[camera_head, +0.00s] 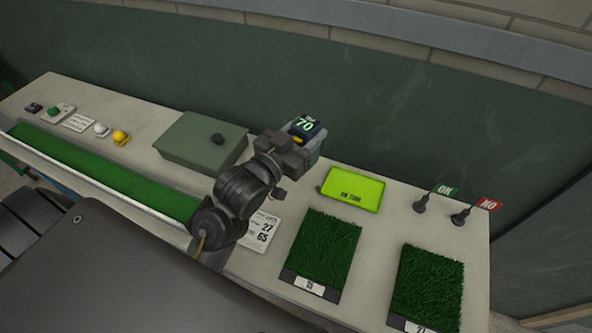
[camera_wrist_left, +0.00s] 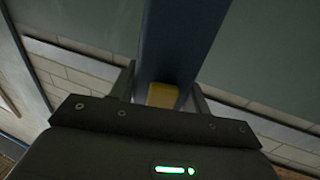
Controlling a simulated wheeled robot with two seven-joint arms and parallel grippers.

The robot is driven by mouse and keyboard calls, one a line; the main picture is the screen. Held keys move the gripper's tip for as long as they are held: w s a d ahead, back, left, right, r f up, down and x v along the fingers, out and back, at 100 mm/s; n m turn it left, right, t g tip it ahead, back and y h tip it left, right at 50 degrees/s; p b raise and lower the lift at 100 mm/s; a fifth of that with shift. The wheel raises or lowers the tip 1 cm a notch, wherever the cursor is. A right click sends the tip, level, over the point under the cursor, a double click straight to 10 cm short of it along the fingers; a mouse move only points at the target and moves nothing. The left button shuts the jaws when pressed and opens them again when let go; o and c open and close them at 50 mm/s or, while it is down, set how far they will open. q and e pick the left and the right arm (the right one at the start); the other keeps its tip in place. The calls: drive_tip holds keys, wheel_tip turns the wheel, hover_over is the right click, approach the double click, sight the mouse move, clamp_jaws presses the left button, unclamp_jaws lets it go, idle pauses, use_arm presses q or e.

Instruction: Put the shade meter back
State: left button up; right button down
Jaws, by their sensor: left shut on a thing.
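The shade meter (camera_head: 307,125) is a dark blue device with a lit green "70" on its face and a yellow part below. My left gripper (camera_head: 291,148) is shut on it at the back of the bench. In the left wrist view the meter's blue body (camera_wrist_left: 180,45) stands between the two fingers, with its yellow part (camera_wrist_left: 163,94) close to the palm. A grey-blue holder (camera_head: 314,148) shows around and beside the meter; I cannot tell whether the meter is seated in it or just above. My right gripper is not in view.
A green-grey box (camera_head: 190,142) stands left of my gripper and a lime tray (camera_head: 353,190) to the right. Two turf samples (camera_head: 325,247) (camera_head: 428,287) lie in front. OK (camera_head: 444,190) and NO (camera_head: 487,204) flags stand at right. A wall rises behind the bench.

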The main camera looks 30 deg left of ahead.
sight(318, 149)
use_arm(q)
drive_tip(key=d+m+h, duration=0.1)
drive_tip(key=h, duration=0.1)
drive_tip(key=d+m+g+h, duration=0.1)
drive_tip(key=m+h, duration=0.1)
drive_tip(key=shift+s+d+r, duration=0.15)
drive_tip(key=shift+s+d, duration=0.05)
drive_tip(key=s+m+g+h, duration=0.1)
drive_tip(key=d+f+m+g+h, duration=0.1)
drive_tip(key=h, duration=0.1)
drive_tip(key=shift+s+d+f, duration=0.25)
drive_tip(key=shift+s, duration=0.1)
drive_tip(key=w+a+f+p, duration=0.2)
drive_tip(key=w+a+f, duration=0.2)
drive_tip(key=f, duration=0.3)
drive_tip(key=w+a+f+m+g+h+p, duration=0.1)
drive_tip(key=w+a+f+p, duration=0.1)
drive_tip(key=w+a+f, duration=0.2)
wheel_tip(318, 149, down, 3)
drive_tip(key=shift+a+r, duration=0.15)
drive_tip(key=shift+a, duration=1.05)
